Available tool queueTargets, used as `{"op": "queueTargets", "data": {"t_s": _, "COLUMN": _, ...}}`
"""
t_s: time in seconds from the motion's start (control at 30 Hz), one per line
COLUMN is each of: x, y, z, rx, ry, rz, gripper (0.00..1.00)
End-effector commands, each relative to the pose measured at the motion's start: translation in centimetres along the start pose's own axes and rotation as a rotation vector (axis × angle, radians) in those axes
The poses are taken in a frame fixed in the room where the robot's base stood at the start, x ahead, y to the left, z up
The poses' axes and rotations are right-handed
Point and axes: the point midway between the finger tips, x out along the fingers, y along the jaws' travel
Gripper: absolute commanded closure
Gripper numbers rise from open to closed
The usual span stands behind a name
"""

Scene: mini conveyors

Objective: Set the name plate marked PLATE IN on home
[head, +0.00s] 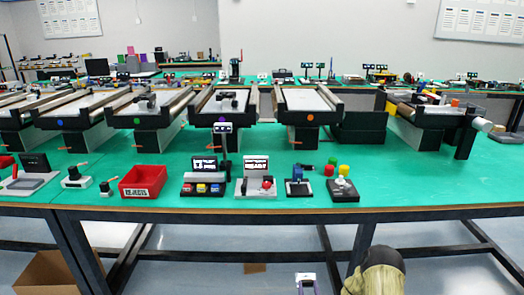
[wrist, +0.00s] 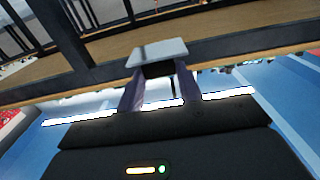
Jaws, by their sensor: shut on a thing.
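My gripper (head: 306,287) is low at the bottom of the head view, in front of the green table's front edge. It is shut on a small name plate (head: 305,276) with a pale face and a dark part. In the wrist view the plate (wrist: 158,52) sits between the two purple-grey fingers of my gripper (wrist: 160,92), slightly tilted. Its lettering cannot be read in either view. I cannot make out which spot is marked home.
The green table (head: 270,150) carries several mini conveyors. The table's frame is close behind the plate in the wrist view. A cardboard box (head: 45,272) lies below.

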Motion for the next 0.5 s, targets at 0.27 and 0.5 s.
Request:
{"op": "queueTargets", "data": {"t_s": 0.27, "x": -0.9, "y": 0.1, "z": -2.1, "rx": -0.003, "ry": 0.000, "rz": 0.003, "gripper": 0.90}}
{"op": "queueTargets", "data": {"t_s": 0.5, "x": -1.8, "y": -0.1, "z": -6.5, "rx": -0.004, "ry": -0.001, "rz": -0.001, "gripper": 0.90}}
